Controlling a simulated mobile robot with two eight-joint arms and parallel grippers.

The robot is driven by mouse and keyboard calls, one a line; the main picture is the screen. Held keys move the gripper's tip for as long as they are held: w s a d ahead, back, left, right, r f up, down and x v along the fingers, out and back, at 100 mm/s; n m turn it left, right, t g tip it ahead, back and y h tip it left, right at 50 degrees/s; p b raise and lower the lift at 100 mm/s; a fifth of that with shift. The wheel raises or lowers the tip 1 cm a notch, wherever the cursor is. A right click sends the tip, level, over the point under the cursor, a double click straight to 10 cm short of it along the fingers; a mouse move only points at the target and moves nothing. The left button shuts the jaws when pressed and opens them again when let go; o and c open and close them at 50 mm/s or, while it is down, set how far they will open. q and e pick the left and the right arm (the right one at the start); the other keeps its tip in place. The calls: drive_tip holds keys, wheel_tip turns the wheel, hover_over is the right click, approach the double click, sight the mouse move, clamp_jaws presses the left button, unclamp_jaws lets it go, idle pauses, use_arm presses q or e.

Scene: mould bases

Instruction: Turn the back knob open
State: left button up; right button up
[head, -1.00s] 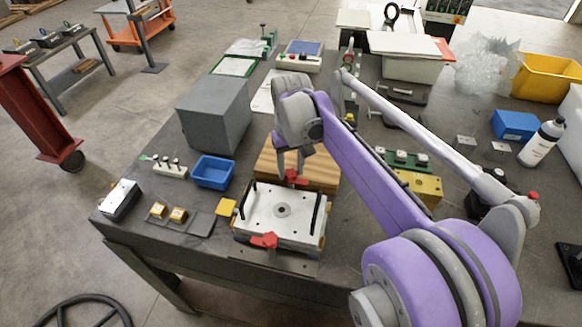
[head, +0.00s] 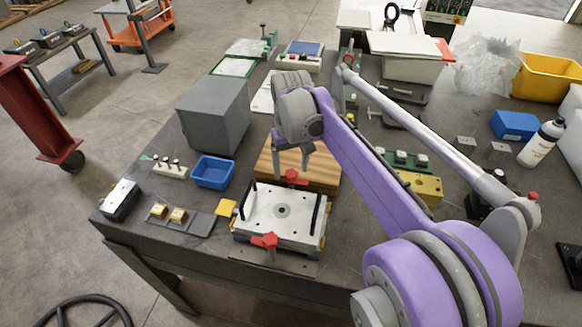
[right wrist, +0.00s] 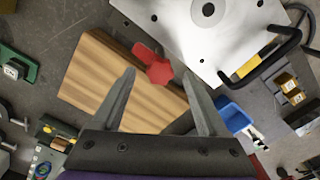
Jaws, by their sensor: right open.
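The mould base (head: 262,208) is a pale plate with a round centre hole and two black handles. Its back knob (head: 292,177) is red and sits at the plate's back edge; a second red knob (head: 266,241) is at the front. My right gripper (head: 292,160) is open and empty, above the wooden board just behind the back knob. In the right wrist view the back knob (right wrist: 158,72) appears between the open fingertips (right wrist: 159,77), with no visible contact. Its exact distance from the fingers is unclear. My left gripper is not in view.
The wooden board (head: 325,172) lies directly behind the mould base. A blue bin (head: 213,172) and a grey box (head: 214,115) stand to the left. A yellow block (head: 420,187) is to the right, partly behind my right arm.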

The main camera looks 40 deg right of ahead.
sight(292, 173)
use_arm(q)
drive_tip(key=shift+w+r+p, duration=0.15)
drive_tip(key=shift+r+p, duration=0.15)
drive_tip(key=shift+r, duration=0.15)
use_arm(e)
wheel_tip(292, 173, up, 10)
drive_tip(key=shift+s, duration=0.1)
idle(0.3)
